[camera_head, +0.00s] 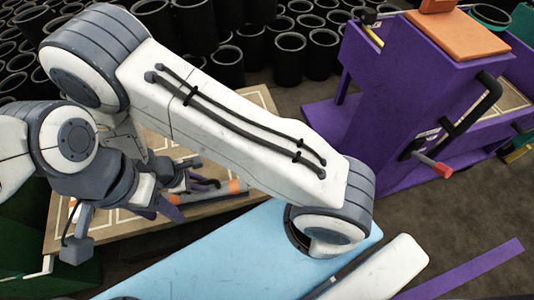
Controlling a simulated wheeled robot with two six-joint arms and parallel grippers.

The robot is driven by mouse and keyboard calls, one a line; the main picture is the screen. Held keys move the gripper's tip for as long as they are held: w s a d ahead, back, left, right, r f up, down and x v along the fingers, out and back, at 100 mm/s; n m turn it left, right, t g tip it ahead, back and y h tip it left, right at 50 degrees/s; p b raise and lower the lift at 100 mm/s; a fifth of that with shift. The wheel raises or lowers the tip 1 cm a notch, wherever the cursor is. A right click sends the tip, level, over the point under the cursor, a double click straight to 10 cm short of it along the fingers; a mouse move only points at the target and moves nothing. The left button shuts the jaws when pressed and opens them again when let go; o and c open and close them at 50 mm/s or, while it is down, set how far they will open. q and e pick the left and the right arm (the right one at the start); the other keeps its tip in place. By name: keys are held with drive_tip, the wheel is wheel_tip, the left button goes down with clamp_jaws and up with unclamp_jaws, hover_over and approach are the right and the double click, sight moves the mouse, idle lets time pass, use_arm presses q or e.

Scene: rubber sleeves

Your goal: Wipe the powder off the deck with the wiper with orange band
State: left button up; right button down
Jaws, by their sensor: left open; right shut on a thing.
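A tan board with white lines (262,112), which looks like the deck, lies under my arms, and much of it is hidden. No powder can be made out on it. A grey tube-like tool with an orange band (237,187), which looks like the wiper, lies low over or on the board; I cannot tell whether it touches. My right gripper (207,184) is shut on it, partly hidden behind the arms. My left gripper (158,209) is open, left of and nearer than the tool, its dark purple fingers low over the board.
Many black rubber sleeves (290,50) stand at the back. A purple stand (385,100) with an orange top (455,33) and a black handle is at the right. A light blue panel (230,250) lies in front. My large white arm blocks the middle.

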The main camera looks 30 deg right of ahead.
wheel_tip(320, 180, up, 3)
drive_tip(key=shift+d+p, duration=0.1)
drive_tip(key=shift+p, duration=0.55)
drive_tip(key=shift+r+p, duration=1.9)
drive_tip(key=shift+r, duration=0.35)
